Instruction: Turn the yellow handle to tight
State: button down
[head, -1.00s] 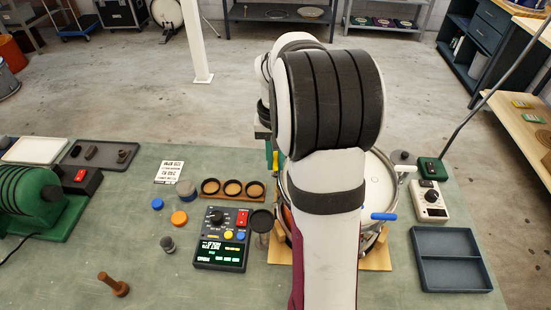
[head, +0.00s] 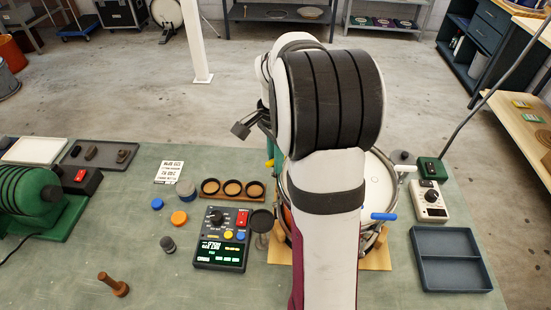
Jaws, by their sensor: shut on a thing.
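The drum (head: 379,185), with a pale head and a metal rim, stands on a wooden base, largely hidden behind my arm. A small bit of the yellow handle (head: 269,163) shows at the drum's far left edge. A blue handle (head: 384,216) sticks out at the drum's right, and a white one (head: 407,168) at its far right. My gripper (head: 242,129) shows only as a dark grey part left of my wrist, just above the yellow handle. It is shut on the yellow handle. My arm hides the fingertips and the grip itself, and I cannot read the handle's angle.
A control box (head: 222,239) with a knob and buttons stands left of the drum. A wooden rack (head: 232,197) with three round cups is behind it. A blue divided tray (head: 449,259) and a white meter (head: 430,202) are at the right. The front left bench is mostly clear.

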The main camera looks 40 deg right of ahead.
jog(key=m, duration=0.7)
jog(key=shift+r, duration=0.1)
jog(key=m, duration=0.7)
jog(key=shift+m, duration=0.4)
jog(key=m, duration=1)
jog(key=shift+w+m, duration=0.1)
jog(key=shift+m, duration=0.2)
jog(key=c, duration=0.9)
grip_release()
